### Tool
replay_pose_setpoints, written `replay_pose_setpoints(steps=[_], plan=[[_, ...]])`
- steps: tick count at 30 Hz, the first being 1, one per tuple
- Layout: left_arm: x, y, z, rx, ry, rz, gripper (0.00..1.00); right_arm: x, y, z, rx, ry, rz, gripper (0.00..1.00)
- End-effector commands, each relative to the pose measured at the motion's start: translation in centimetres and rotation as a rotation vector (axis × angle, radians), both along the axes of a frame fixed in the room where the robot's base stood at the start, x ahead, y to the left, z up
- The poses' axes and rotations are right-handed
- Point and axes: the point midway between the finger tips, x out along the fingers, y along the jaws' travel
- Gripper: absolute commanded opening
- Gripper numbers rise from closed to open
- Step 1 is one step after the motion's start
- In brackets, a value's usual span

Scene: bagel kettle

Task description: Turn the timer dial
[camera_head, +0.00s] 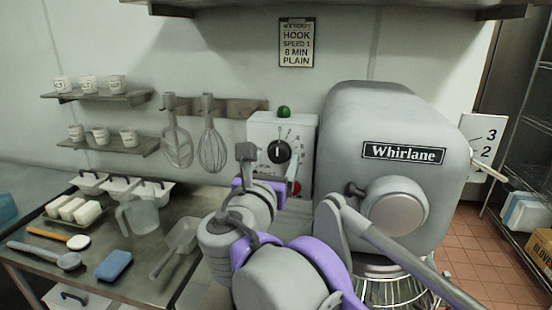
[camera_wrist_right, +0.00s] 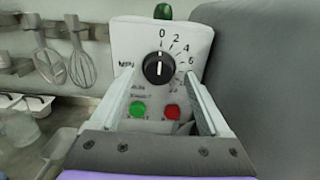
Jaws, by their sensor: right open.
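The timer dial (camera_head: 279,151) is a black round knob on the front of a white control box (camera_head: 306,128) on the wall. In the right wrist view the dial (camera_wrist_right: 158,69) has a white mark pointing up toward the 0, with 2, 4 and 6 to its right. My right gripper (camera_head: 269,168) is open in front of the box. In its wrist view the two fingers (camera_wrist_right: 159,84) stand to either side of the dial, apart from it, with nothing between them. How far the tips are from the box is hard to tell. My left gripper is not in view.
Below the dial are a green button (camera_wrist_right: 138,109) and a red button (camera_wrist_right: 171,112). A green lamp (camera_head: 283,112) tops the box. The large grey mixer (camera_head: 400,130) stands close on the right. Whisks (camera_head: 211,148) hang left. A notice (camera_head: 297,43) reads hook, speed 1, 8 min, plain.

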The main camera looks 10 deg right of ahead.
Motion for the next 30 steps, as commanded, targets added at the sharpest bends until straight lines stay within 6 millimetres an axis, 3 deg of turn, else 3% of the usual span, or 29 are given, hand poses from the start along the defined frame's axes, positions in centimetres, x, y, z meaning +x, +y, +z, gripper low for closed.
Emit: replay_pose_setpoints(steps=[6, 14, 17, 27, 30], plan=[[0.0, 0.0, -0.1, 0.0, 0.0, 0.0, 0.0, 1.6, -0.7, 0.0, -0.001, 0.0, 0.0, 0.8], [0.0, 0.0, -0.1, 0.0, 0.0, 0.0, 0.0, 1.8, -0.7, 0.0, 0.0, 0.0, 0.001, 0.8], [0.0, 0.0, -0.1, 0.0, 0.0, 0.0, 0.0, 1.8, -0.7, 0.0, 0.0, 0.0, 0.001, 0.66], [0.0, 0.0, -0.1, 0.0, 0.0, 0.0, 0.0, 1.7, -0.7, 0.0, 0.0, 0.001, 0.001, 0.04], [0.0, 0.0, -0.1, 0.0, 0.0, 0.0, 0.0, 1.7, -0.7, 0.0, 0.0, 0.001, 0.0, 0.0]])
